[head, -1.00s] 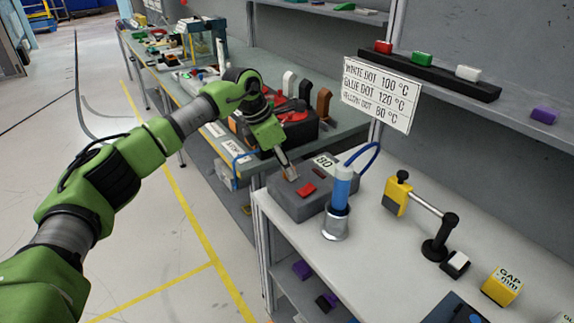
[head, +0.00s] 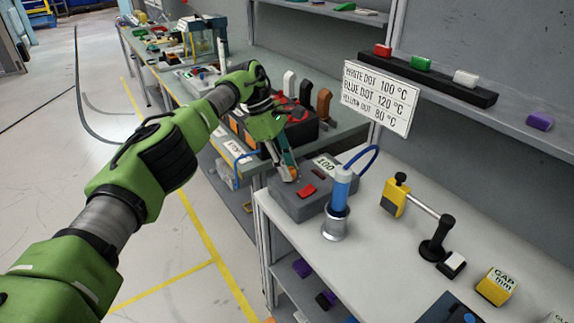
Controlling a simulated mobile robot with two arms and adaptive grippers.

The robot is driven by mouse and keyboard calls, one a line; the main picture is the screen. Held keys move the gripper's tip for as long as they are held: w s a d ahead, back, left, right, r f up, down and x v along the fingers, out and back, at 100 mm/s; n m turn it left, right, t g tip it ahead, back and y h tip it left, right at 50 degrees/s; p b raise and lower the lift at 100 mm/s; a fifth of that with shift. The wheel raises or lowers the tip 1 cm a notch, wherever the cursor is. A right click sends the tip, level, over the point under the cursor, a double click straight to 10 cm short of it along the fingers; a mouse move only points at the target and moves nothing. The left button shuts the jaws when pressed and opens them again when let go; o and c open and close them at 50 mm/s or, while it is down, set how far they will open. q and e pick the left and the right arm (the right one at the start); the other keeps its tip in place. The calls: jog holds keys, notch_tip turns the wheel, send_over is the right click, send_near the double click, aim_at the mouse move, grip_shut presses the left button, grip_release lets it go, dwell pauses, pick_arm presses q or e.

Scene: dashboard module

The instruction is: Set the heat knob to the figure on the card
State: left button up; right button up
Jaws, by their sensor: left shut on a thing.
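A grey heat unit (head: 299,208) stands at the left end of the near bench, with a red switch (head: 307,191) on top. Its small display (head: 326,164) appears to read 100. My left gripper (head: 288,174) points down at the unit's top and is shut on the heat knob, which the fingers mostly hide. The white card (head: 379,97) on the shelf post reads white dot 100 °C, blue dot 120 °C, yellow dot 80 °C. A blue hand tool (head: 341,190) stands upright in a metal holder (head: 335,227) beside the unit. My right gripper is out of view.
A blue cable loops up from the tool. A yellow-and-black fixture (head: 395,197), a black post (head: 438,242) and a yellow GAP block (head: 496,287) stand to the right. Red, green and white blocks sit on a shelf rack (head: 430,75). Bench between them is clear.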

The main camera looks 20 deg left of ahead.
pick_arm(q)
jog(key=shift+m+p, duration=0.35)
jog(key=shift+m, duration=0.05)
jog(key=shift+f, duration=0.1)
dwell(0.4)
jog(key=o, duration=1.1)
